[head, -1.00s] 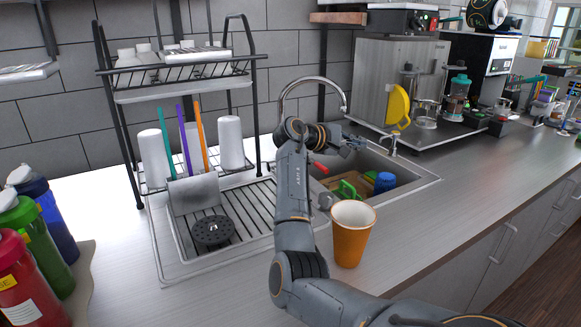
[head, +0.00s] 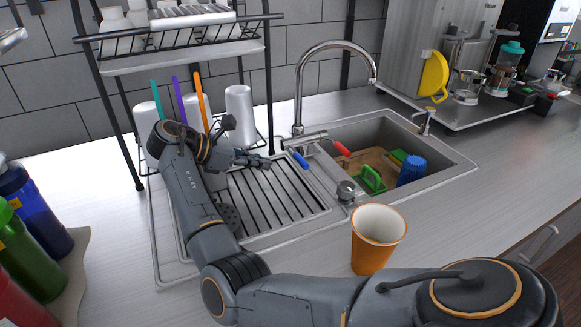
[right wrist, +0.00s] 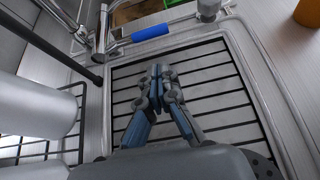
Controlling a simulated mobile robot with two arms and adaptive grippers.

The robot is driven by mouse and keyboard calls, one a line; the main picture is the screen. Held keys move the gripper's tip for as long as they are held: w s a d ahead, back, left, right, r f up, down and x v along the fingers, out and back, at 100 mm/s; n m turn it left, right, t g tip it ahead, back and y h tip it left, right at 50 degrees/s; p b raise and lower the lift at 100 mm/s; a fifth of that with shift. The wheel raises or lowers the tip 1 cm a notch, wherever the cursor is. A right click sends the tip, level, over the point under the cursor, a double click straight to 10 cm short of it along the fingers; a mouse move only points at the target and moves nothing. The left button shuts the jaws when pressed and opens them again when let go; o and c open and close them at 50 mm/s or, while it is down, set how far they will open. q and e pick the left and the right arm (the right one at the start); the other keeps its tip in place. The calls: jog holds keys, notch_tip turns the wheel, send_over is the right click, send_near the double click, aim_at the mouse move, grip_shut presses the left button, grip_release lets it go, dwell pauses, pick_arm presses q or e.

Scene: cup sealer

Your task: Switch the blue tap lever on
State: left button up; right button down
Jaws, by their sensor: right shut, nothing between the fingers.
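The tap (head: 298,100) stands behind the sink, its curved spout reaching over the basin. Its blue lever (head: 301,160) points forward and to the right, toward the drainboard's edge. The red lever (head: 342,147) sticks out to the right over the basin. My right gripper (head: 266,162) is shut and empty above the ribbed drainboard, just left of the blue lever and apart from it. In the right wrist view, the closed fingers (right wrist: 158,72) are over the drainboard, and the blue lever (right wrist: 150,32) lies beyond their tips. My left gripper is not in view.
A dish rack (head: 180,62) with white cups and coloured sticks stands left of the tap. The sink basin (head: 440,165) holds a green brush (head: 372,180) and a blue cup (head: 411,170). An orange cup (head: 376,240) stands in front of the sink.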

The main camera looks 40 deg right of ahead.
aim_at(295, 154)
jog(key=shift+s+r, duration=0.1)
jog(key=p+x, duration=0.1)
jog(key=x, duration=0.9)
jog(key=shift+p, duration=0.3)
jog(key=shift+d+r, duration=0.1)
